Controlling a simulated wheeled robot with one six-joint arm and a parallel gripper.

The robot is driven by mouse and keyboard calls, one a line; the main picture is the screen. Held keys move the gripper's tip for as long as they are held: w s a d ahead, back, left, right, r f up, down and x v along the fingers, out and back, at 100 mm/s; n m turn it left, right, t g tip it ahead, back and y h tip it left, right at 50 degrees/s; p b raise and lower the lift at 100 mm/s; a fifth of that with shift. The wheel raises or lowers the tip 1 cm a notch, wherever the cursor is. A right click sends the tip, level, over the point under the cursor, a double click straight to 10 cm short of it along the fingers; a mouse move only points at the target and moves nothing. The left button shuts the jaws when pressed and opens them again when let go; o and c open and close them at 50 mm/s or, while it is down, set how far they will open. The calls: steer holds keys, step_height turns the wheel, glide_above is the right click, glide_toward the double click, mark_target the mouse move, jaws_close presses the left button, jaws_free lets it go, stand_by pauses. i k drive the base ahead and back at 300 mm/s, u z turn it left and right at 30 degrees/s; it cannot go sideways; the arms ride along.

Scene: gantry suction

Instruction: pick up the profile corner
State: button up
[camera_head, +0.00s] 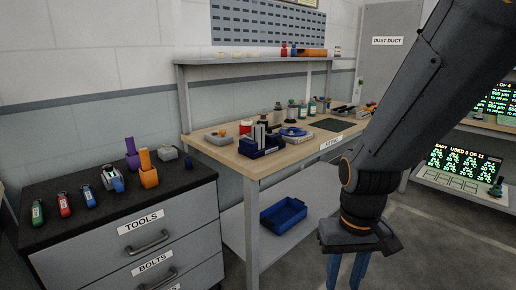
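I cannot single out the profile corner for sure. Grey upright pieces (259,134) stand in a dark blue bin (262,153) on the wooden workbench. A small grey block (168,153) sits on the black top of the drawer cabinet. Either is too small to identify. My gripper (346,272) hangs at the lower right, in front of the bench, pointing down. Its two blue fingers are apart with nothing visible between them. The fingertips are cut off by the bottom edge. My arm hides part of the bench's right end.
The drawer cabinet (140,225) at left carries several markers and coloured holders. The workbench (300,145) holds bottles, trays and a dark mat (333,125), under a raised shelf (255,58). A blue crate (284,216) sits on the lower shelf. Screens stand at right.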

mark_target(257, 133)
steer(key=k, duration=0.6)
steer(key=u, duration=1.05)
steer(key=i, duration=1.35)
steer(key=z, duration=0.7)
steer(key=i, duration=0.65)
steer(key=z, duration=0.75)
